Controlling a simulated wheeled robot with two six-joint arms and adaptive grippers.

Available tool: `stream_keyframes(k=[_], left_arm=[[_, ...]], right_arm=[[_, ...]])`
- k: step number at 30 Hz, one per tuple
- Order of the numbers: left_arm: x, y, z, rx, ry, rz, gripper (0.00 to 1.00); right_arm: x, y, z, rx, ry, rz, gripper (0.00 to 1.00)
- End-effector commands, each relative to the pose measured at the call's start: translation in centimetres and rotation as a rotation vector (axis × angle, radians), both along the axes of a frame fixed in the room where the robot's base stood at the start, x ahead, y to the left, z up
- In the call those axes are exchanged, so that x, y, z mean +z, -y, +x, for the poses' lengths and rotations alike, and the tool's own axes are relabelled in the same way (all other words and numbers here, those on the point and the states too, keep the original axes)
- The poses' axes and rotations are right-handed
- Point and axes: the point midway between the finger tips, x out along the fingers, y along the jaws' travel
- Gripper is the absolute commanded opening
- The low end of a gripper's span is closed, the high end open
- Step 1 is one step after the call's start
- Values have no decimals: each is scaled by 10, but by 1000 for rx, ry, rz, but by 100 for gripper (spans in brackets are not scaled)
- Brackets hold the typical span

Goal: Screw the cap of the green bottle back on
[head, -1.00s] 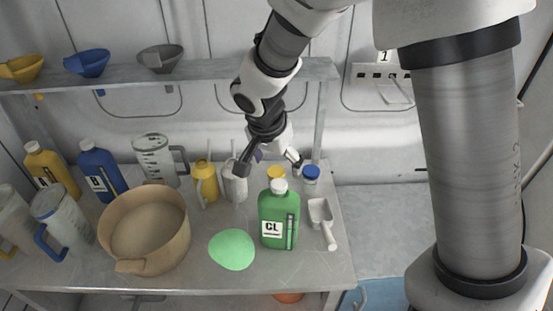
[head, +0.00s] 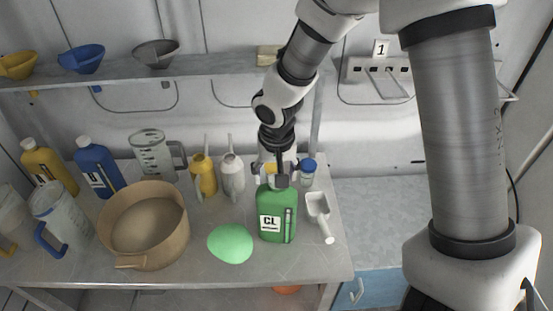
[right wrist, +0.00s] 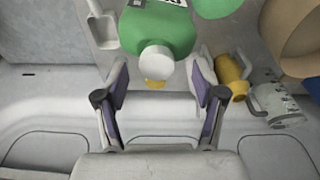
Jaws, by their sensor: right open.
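The green bottle (head: 277,220) stands upright on the bench, with a white cap (right wrist: 156,62) at its mouth in the right wrist view. I cannot tell whether the cap is threaded tight. In the right wrist view my right gripper (right wrist: 159,80) is open, with one finger on either side of the cap and gaps between. My left gripper is not in view.
A blue-lidded jar (head: 308,170) stands close behind the bottle. A white scoop (head: 319,212) lies to the right, and a green lump (head: 231,243) to the left. A tan basin (head: 144,238), oil cans (head: 232,176) and jugs fill the left of the bench.

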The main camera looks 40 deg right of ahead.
Motion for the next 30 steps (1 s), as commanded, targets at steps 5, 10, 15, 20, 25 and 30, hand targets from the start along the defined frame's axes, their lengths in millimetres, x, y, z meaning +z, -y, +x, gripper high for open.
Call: stream_keyframes(k=[5, 10, 15, 20, 25, 30], left_arm=[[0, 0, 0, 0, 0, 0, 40], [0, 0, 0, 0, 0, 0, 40], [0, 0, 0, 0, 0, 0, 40], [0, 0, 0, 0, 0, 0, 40], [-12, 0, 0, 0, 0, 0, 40], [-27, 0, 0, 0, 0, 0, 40]], right_arm=[[-7, 0, 1, 0, 0, 1, 70], [-7, 0, 1, 0, 0, 0, 59], [-7, 0, 1, 0, 0, 0, 8], [-7, 0, 1, -1, 0, 0, 7], [-11, 0, 1, -78, 2, -1, 7], [-12, 0, 2, -227, 2, -2, 7]])
